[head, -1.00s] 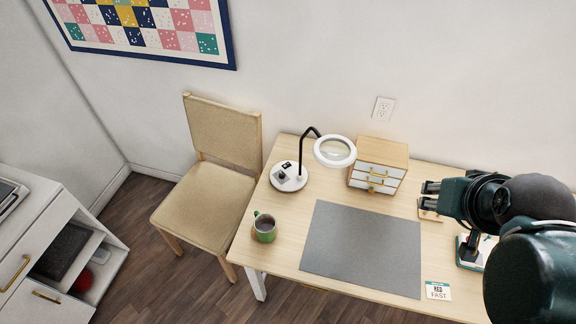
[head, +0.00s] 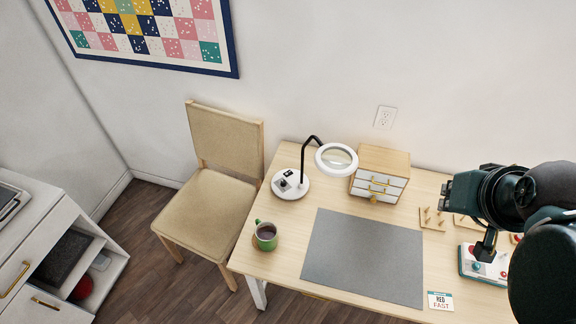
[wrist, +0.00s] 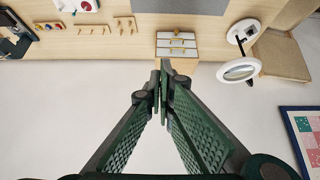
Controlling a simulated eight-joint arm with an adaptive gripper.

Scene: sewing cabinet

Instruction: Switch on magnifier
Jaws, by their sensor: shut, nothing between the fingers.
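The magnifier lamp has a white ring head (head: 337,159), a black bent neck and a round white base (head: 290,184) with a dark switch-like part on top. It stands at the back left of the table. In the wrist view its ring (wrist: 241,70) and base (wrist: 243,32) show at the upper right. My gripper (head: 446,190) is at the right over the table, well apart from the lamp, with the small drawer box between them. In the wrist view my gripper's fingers (wrist: 161,80) meet at the tips, empty.
The small drawer box (head: 384,162) stands right of the ring. A grey mat (head: 365,255) covers the table's middle, with a green mug (head: 265,235) at left and a card (head: 440,301) at right. Pegged boards (head: 432,219) and a device with knobs (head: 478,268) lie under my arm. A chair (head: 208,205) stands left.

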